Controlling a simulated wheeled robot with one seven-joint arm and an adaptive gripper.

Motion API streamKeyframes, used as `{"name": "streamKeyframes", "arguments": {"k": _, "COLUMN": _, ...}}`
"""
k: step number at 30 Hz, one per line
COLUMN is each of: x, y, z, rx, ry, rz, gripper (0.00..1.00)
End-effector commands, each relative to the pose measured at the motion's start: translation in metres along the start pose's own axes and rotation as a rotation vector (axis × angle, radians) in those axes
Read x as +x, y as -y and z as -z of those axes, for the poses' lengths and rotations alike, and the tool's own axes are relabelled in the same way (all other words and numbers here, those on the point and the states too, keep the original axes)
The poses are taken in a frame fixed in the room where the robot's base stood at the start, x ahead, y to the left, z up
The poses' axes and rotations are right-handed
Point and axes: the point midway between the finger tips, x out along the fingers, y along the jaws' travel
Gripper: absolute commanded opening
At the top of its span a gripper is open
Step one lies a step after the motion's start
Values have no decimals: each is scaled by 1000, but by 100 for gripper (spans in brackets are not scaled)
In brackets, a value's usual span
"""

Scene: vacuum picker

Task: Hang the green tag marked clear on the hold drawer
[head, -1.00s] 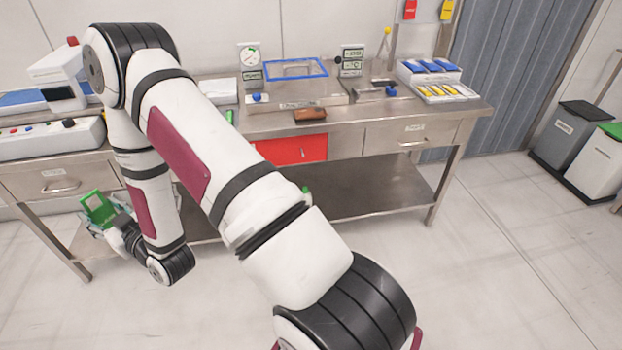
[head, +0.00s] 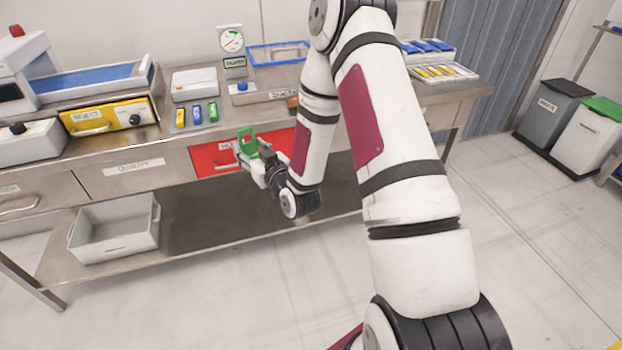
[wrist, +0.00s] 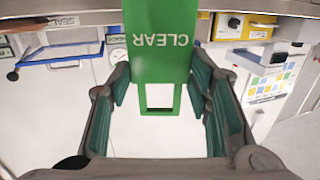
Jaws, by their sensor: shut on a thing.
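The green tag (head: 244,146) is held in my gripper (head: 262,164), in front of the red drawer (head: 209,160) under the bench. The word CLEAR reads upside down on the tag in the wrist view (wrist: 158,45), where its square open loop is toward my palm. My gripper (wrist: 158,78) is shut on the tag, with a finger on each side. The red drawer has a label, mostly hidden by the tag and gripper, so I cannot read it. Whether the tag touches the drawer cannot be told; it does not look hung on it.
A yellow drawer (head: 110,116) is on the bench at left, above a drawer labelled QUALITY (head: 135,170). Small yellow, blue and green tags lie on a grey plate (head: 188,128) on the bench top. A grey bin (head: 118,246) stands on the lower shelf. Open floor lies in front.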

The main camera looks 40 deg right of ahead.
Motion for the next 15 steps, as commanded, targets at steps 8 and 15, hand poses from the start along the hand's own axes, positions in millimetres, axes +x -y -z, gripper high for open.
{"name": "streamKeyframes", "arguments": {"k": 8, "x": 30, "y": -56, "z": -54, "rx": -1, "ry": 41, "rz": -4, "gripper": 24}}
{"name": "streamKeyframes", "arguments": {"k": 15, "x": 38, "y": -103, "z": -98, "rx": -1, "ry": 79, "rz": -8, "gripper": 24}}
